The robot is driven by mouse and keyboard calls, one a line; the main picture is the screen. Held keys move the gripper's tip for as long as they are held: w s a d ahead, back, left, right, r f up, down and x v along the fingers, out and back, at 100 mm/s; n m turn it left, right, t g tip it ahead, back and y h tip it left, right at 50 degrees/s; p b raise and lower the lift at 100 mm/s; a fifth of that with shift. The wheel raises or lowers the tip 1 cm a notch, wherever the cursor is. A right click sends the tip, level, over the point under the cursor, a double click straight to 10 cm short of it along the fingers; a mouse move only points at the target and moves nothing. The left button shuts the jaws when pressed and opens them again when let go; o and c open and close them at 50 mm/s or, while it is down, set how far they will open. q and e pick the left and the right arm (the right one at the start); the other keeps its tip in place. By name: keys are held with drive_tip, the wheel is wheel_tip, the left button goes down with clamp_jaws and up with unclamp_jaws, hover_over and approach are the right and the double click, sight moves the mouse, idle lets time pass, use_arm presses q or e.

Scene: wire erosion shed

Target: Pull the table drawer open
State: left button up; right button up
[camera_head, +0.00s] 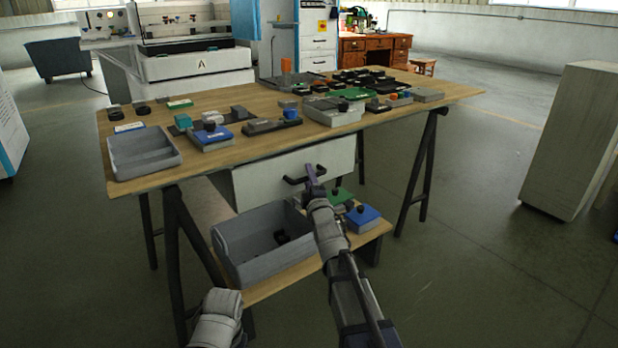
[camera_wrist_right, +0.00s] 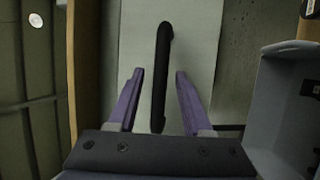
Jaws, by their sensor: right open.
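The table drawer (camera_head: 265,185) has a white front and hangs under the wooden table top (camera_head: 215,163). Its front sits close to the table's front edge, and I see no open gap above it. The black bar handle (camera_wrist_right: 161,70) runs between the purple fingers of my right gripper (camera_wrist_right: 159,75) in the wrist view. These fingers are open, with a gap visible on each side of the handle. In the head view my right gripper (camera_head: 313,180) is at the handle and partly covers it. Part of my left arm shows at the bottom, but its gripper does not.
A grey bin (camera_head: 262,262) and several small blocks sit on the lower shelf below the drawer. A grey tray (camera_head: 145,170) and many small parts cover the table top. Dark trestle legs (camera_head: 420,170) flank the drawer.

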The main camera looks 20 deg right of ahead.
drive_tip(key=shift+c, duration=0.2)
clamp_jaws()
idle(1.1)
